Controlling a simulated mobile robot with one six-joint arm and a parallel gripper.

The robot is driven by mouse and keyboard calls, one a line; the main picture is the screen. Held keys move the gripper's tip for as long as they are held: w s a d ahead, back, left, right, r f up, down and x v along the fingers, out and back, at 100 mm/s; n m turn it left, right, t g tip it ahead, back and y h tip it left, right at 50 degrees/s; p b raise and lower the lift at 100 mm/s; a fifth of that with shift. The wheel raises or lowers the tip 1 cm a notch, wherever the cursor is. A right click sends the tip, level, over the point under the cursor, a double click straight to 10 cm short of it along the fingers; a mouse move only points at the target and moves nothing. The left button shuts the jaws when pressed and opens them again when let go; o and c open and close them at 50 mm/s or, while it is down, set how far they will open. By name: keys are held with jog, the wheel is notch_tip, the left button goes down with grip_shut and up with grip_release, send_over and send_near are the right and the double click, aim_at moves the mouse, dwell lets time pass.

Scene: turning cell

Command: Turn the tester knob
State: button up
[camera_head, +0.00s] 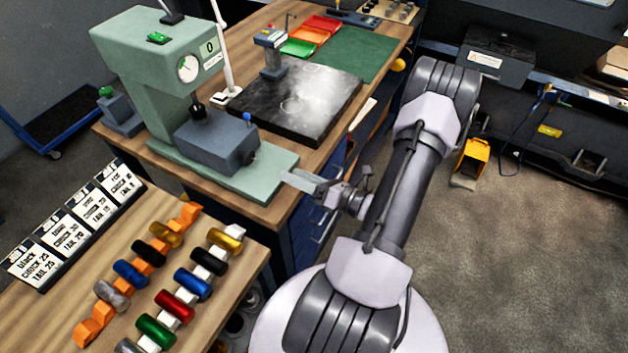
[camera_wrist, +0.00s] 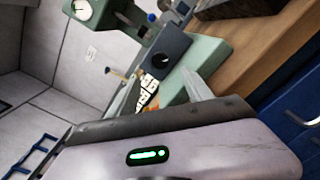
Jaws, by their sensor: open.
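The tester (camera_head: 150,70) is a green machine with a round dial gauge and a display reading 0, at the near end of the wooden bench. A grey block (camera_head: 212,138) sits on its green base, with a dark round knob (camera_head: 253,157) on its right face. In the wrist view the knob (camera_wrist: 160,60) shows on the block's dark face, beyond the fingertips. My gripper (camera_head: 300,182) is just right of the base's corner, apart from the knob. In the wrist view my gripper (camera_wrist: 165,92) has its fingers spread with nothing between them.
A dark surface plate (camera_head: 320,110) with a small stand lies behind the tester. Red, orange and green trays (camera_head: 322,25) are at the back. A near table (camera_head: 65,322) holds coloured cylinders on racks and label cards. Open floor (camera_head: 530,250) lies to the right.

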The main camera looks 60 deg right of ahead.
jog(key=s, duration=0.5)
jog(key=shift+s+d, duration=0.15)
jog(key=shift+d, duration=0.05)
dwell(1.0)
jog(key=w+a+r+n+g+y+b, duration=0.1)
jog(key=w+a+r+n+g+y, duration=0.2)
jog(key=a+n, duration=0.4)
jog(key=w+a+r+n+g+y+b, duration=0.1)
jog(key=a+r+n+g+y, duration=0.15)
jog(key=a+n+g, duration=0.4)
jog(key=w+a+r+n+g+y+b, duration=0.1)
jog(key=w+a+r+n+g+y, duration=0.2)
jog(key=a+n, duration=0.45)
jog(key=s+a+r+n+h+b, duration=0.2)
jog(key=s+a+r+n+h, duration=0.1)
jog(key=n, duration=0.6)
jog(key=s+a+r+n+h+b, duration=0.1)
jog(key=s+a+r+n+h, duration=0.2)
jog(key=a+n, duration=0.5)
jog(key=shift+r+n+h+b, duration=0.4)
jog(key=shift+n+h, duration=0.2)
jog(key=shift+h, duration=0.25)
